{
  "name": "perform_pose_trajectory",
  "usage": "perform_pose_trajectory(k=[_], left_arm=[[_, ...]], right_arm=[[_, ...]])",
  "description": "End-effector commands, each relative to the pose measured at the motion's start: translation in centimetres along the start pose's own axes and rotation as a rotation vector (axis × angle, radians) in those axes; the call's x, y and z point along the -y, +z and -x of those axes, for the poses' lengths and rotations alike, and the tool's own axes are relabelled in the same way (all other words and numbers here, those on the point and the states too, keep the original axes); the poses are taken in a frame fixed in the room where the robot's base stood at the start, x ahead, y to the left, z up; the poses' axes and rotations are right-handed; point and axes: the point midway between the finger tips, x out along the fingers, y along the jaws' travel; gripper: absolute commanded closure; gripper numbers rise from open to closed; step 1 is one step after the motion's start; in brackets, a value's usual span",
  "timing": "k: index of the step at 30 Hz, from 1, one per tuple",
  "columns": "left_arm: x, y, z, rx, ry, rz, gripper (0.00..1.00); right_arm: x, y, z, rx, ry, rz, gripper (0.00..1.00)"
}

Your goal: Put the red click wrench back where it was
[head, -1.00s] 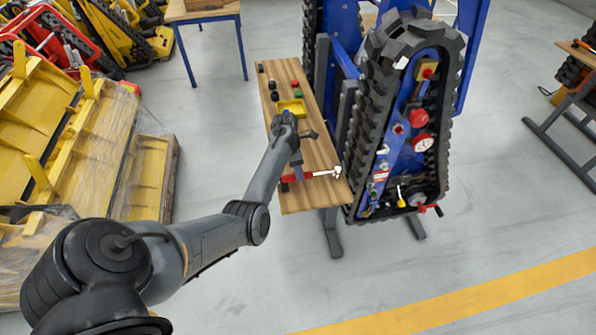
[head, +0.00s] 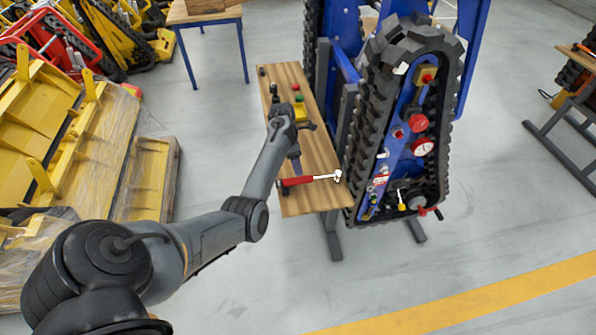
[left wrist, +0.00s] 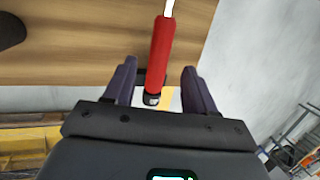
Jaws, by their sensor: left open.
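The red click wrench (head: 300,181) lies across the near end of the wooden bench top, its silver head (head: 337,175) to the right. In the left wrist view its red handle (left wrist: 161,48) runs up from between my fingers. My left gripper (head: 296,168) points down over the handle. Its two dark purple fingers (left wrist: 158,72) are open, one on each side of the handle's end, with visible gaps. A small dark piece shows at the handle's end, partly hidden. My right gripper is not in view.
A blue and black tracked carrier (head: 398,130) with gauges and red knobs stands close along the bench's right side. Yellow machine parts (head: 100,130) lie left.

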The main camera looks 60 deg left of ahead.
Motion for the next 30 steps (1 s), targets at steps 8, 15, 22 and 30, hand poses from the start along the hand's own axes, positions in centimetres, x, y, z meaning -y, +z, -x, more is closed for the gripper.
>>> perform_pose_trajectory(k=[8, 15, 22, 30], left_arm=[[0.0, 0.0, 4.9, 0.000, 0.002, 0.001, 0.44], [0.0, -0.3, 6.5, -0.018, 0.019, -0.036, 0.44], [1.6, -2.3, 3.8, -0.196, 0.166, -0.442, 0.44], [12.4, -4.1, -3.7, -0.540, 0.249, -1.513, 0.44]], right_arm=[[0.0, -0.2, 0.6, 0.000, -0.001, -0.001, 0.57], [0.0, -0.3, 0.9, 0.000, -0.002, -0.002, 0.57], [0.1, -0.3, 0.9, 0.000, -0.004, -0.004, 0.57], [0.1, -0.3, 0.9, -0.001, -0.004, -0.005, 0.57]])
